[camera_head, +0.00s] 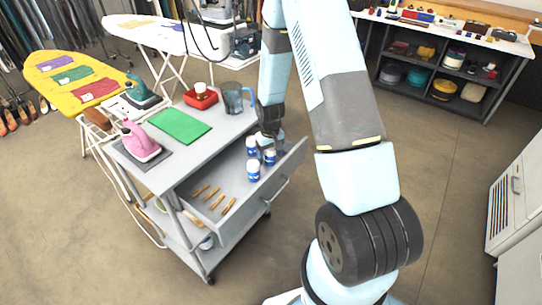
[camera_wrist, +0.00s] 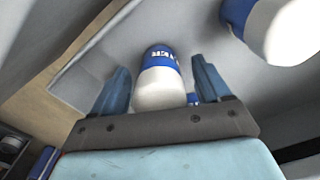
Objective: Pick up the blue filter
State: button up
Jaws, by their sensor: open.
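Several white-and-blue filters stand in the open drawer of the grey cart: one at the front (camera_head: 253,172), one behind it (camera_head: 251,147), and one to the right (camera_head: 269,157), partly covered by my gripper (camera_head: 268,143). In the wrist view, my gripper (camera_wrist: 162,76) is open, with a blue finger on each side of a filter (camera_wrist: 160,82) that has a blue band with partly readable lettering. I cannot tell whether the fingers touch it. Another filter (camera_wrist: 272,28) is at the upper right, outside the fingers.
The drawer (camera_head: 238,205) also holds several wooden pegs (camera_head: 213,195). On the cart top (camera_head: 160,172) are a pink iron (camera_head: 140,143), a green cloth (camera_head: 180,125), a red box (camera_head: 200,97) and a blue-grey jug (camera_head: 234,98).

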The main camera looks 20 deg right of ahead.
jog(key=c, duration=1.1)
jog(key=shift+r, duration=0.1)
